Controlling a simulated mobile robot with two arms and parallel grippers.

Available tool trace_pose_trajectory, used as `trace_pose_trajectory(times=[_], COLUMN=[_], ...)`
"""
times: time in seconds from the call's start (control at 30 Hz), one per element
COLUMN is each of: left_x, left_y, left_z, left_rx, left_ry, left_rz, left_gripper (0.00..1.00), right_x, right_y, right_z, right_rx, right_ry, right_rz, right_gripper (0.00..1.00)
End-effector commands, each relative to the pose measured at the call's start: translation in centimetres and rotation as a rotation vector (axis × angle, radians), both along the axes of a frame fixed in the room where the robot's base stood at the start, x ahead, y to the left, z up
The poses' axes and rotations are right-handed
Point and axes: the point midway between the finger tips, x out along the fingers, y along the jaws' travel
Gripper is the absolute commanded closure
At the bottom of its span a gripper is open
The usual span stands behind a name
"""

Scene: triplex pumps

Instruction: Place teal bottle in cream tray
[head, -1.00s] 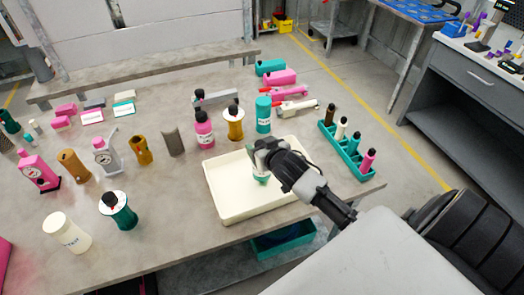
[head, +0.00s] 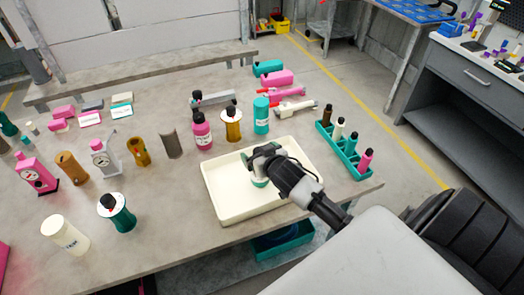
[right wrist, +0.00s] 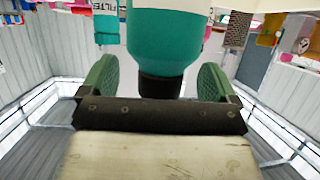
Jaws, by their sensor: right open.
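The cream tray (head: 228,212) lies near the front edge of the table. My right gripper (head: 259,168) is over the tray's right part. In the right wrist view the teal bottle (right wrist: 167,45) fills the top middle. Its black neck (right wrist: 160,85) is between the two green finger pads (right wrist: 157,78), with a gap on each side, so the gripper is open around it. In the head view only a small teal bit of the bottle (head: 260,183) shows below the gripper, within the tray's outline. Its base contact is hidden. My left gripper is not in view.
A teal cylinder (head: 261,115) and a pink bottle (head: 202,131) stand behind the tray. A teal rack (head: 344,152) with several small bottles stands to the right. Another teal bottle with a black cap (head: 122,215) stands left. Bare table lies left of the tray.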

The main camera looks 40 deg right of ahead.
Motion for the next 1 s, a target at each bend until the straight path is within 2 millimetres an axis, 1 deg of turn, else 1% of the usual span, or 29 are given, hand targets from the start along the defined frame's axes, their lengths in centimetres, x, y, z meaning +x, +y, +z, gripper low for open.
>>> trace_pose_trajectory(times=[0.03,0.07,0.17,0.27,0.5,0.6,0.7,0.8,1.0], left_x=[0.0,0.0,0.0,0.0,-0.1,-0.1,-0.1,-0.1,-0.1], left_y=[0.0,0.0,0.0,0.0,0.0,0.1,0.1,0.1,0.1], left_z=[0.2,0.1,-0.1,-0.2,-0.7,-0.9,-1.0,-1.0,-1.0], left_rx=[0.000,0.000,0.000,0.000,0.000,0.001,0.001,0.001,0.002], left_ry=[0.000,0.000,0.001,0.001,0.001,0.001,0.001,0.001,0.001], left_rz=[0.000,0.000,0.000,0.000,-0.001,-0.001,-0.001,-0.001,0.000], left_gripper=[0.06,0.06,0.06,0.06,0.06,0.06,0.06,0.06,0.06], right_x=[0.0,-0.2,-1.4,-3.1,-7.9,-9.4,-10.4,-10.9,-11.0], right_y=[0.0,0.0,0.2,0.4,1.0,1.2,1.3,1.3,1.3], right_z=[0.4,0.3,0.6,1.4,3.3,4.0,4.5,4.7,4.8], right_rx=[-0.001,0.000,0.000,0.000,0.000,0.001,0.000,0.000,0.000], right_ry=[-0.001,0.000,0.000,0.000,0.001,0.001,0.000,0.000,-0.001], right_rz=[0.000,0.000,0.001,0.001,0.000,0.001,0.000,0.000,0.000], right_gripper=[0.10,0.10,0.10,0.10,0.10,0.10,0.10,0.10,0.10])
